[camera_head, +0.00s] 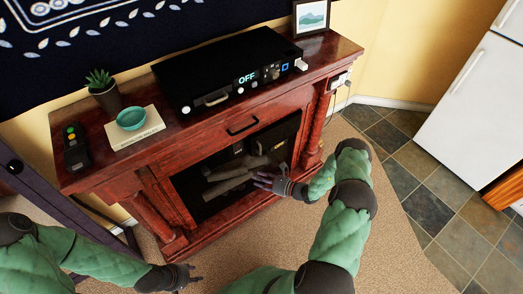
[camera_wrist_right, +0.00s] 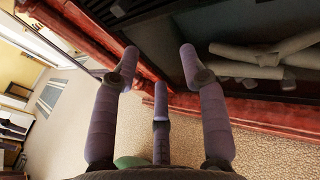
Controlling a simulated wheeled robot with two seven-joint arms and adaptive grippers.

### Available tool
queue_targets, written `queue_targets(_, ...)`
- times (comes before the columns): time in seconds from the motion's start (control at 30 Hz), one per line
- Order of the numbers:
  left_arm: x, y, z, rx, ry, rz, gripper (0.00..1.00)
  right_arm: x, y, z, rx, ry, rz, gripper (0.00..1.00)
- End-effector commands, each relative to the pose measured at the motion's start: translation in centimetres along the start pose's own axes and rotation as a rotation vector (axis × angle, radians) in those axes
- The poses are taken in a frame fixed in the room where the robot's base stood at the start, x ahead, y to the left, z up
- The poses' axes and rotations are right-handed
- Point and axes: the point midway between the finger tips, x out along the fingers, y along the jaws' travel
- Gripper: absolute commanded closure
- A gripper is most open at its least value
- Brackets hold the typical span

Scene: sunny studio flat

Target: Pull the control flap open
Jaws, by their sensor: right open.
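A dark red wooden fireplace cabinet (camera_head: 192,147) stands against the wall. A black handle (camera_head: 241,125) is on the panel below its top, which looks like the closed control flap (camera_head: 268,117). My right gripper (camera_head: 259,181) is open and empty, in front of the firebox and below that handle, apart from it. The right wrist view shows its spread fingers (camera_wrist_right: 160,62) with nothing between them; the flap handle is not seen there. My left gripper (camera_head: 187,277) is low at the cabinet's front left, away from the flap; its finger opening is unclear.
A black box (camera_head: 220,65) with an OFF display and a small pale handle stands on top. A plant (camera_head: 105,92), a teal bowl (camera_head: 131,118) on a book, a remote (camera_head: 75,148) and a picture (camera_head: 311,16) are also there. Logs (camera_head: 235,170) fill the firebox. Carpet lies in front.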

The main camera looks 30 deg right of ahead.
Motion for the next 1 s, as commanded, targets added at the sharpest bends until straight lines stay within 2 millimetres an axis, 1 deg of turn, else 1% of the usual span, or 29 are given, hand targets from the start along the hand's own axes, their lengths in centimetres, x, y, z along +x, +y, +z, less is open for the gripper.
queue_targets(0.03,-0.1,0.0,0.0,0.000,0.000,0.000,0.60,-1.3,-2.8,0.3,0.011,-0.048,-0.095,0.56)
queue_targets(0.1,-0.1,0.0,0.0,0.000,0.000,0.000,0.60,-2.8,-5.8,0.8,0.015,-0.106,-0.196,0.56)
queue_targets(0.13,-0.1,0.0,0.0,0.000,0.000,0.000,0.60,-3.4,-6.8,1.0,0.015,-0.125,-0.231,0.56)
queue_targets(0.2,-0.1,0.0,0.0,0.000,0.000,0.000,0.60,-4.4,-8.4,1.3,0.014,-0.158,-0.288,0.56)
queue_targets(0.27,-0.1,0.0,0.0,0.000,0.000,0.000,0.60,-4.8,-9.2,1.5,0.012,-0.174,-0.315,0.56)
queue_targets(0.33,0.0,0.0,0.0,0.000,0.000,0.000,0.60,-4.7,-9.7,1.6,0.011,-0.183,-0.328,0.56)
queue_targets(0.47,0.4,-0.1,0.0,0.000,0.000,0.000,0.60,-3.3,-10.2,1.9,0.008,-0.184,-0.328,0.56)
queue_targets(0.8,1.8,-0.7,-0.1,0.000,0.000,0.000,0.60,2.3,-12.0,2.8,0.008,-0.183,-0.325,0.56)
queue_targets(0.9,2.1,-0.8,-0.1,0.000,0.000,0.000,0.60,3.5,-12.4,3.1,0.009,-0.183,-0.325,0.56)
queue_targets(1.0,2.4,-0.8,-0.1,0.000,0.000,0.000,0.60,4.3,-12.7,3.3,0.010,-0.182,-0.326,0.56)
